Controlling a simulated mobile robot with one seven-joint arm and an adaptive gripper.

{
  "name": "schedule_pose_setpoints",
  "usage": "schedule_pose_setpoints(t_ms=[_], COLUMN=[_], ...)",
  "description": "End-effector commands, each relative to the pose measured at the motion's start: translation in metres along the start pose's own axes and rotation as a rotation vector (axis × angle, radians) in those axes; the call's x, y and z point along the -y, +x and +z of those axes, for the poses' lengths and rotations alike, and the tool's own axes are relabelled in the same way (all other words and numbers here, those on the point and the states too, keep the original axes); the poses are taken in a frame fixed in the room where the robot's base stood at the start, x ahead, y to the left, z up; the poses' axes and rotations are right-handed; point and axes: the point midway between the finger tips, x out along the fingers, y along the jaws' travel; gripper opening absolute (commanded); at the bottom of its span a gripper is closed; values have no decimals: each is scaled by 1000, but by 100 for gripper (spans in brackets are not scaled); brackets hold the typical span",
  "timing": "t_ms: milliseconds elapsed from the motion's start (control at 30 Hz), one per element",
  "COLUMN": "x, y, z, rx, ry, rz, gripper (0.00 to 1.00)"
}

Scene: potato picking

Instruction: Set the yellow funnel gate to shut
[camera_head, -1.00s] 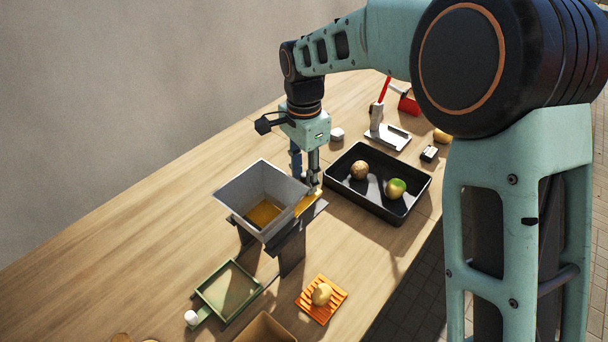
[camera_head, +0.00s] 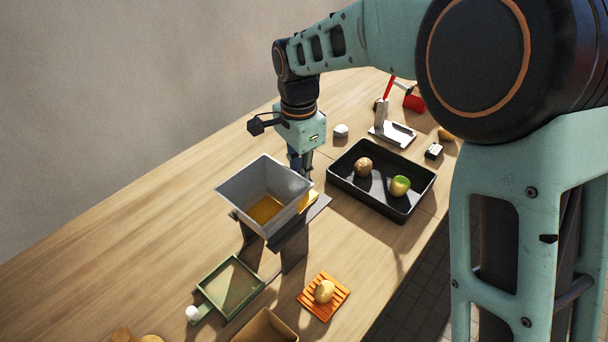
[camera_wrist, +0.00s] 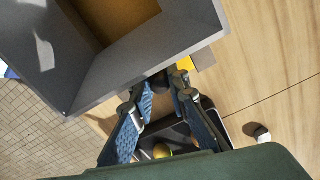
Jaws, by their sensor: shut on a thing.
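The grey funnel (camera_head: 286,182) stands on a dark stand above the table. The yellow gate (camera_head: 265,208) shows as an orange-yellow floor at the bottom of the funnel, and its yellow end sticks out at the right side. In the wrist view the funnel (camera_wrist: 140,55) fills the upper left, with the gate's yellow end (camera_wrist: 203,59) past its rim. My gripper (camera_head: 305,180) points down at the funnel's right side and is shut on the gate's end. Its fingertips (camera_wrist: 162,82) are partly hidden by the funnel.
A black tray (camera_head: 345,184) with two potatoes, one partly green, stands to the right. A green tray (camera_head: 255,292), an orange rack (camera_head: 335,302) with a potato, and a brown box (camera_head: 265,325) lie in front. Bare table lies to the left.

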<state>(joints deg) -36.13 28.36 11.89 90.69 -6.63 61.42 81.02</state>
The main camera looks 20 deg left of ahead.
Motion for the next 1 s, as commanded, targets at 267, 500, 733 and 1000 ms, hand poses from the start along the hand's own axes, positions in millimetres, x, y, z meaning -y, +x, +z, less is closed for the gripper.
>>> schedule_pose_setpoints(t_ms=[267,500,733,1000], x=[-1,0,1,1], y=[0,0,-22,-79], z=[4,3,2,2], rx=[7,5,4,4], ry=[-3,-2,-3,-2], rz=[4,3,-1,-1], gripper=[33,33,33,33])
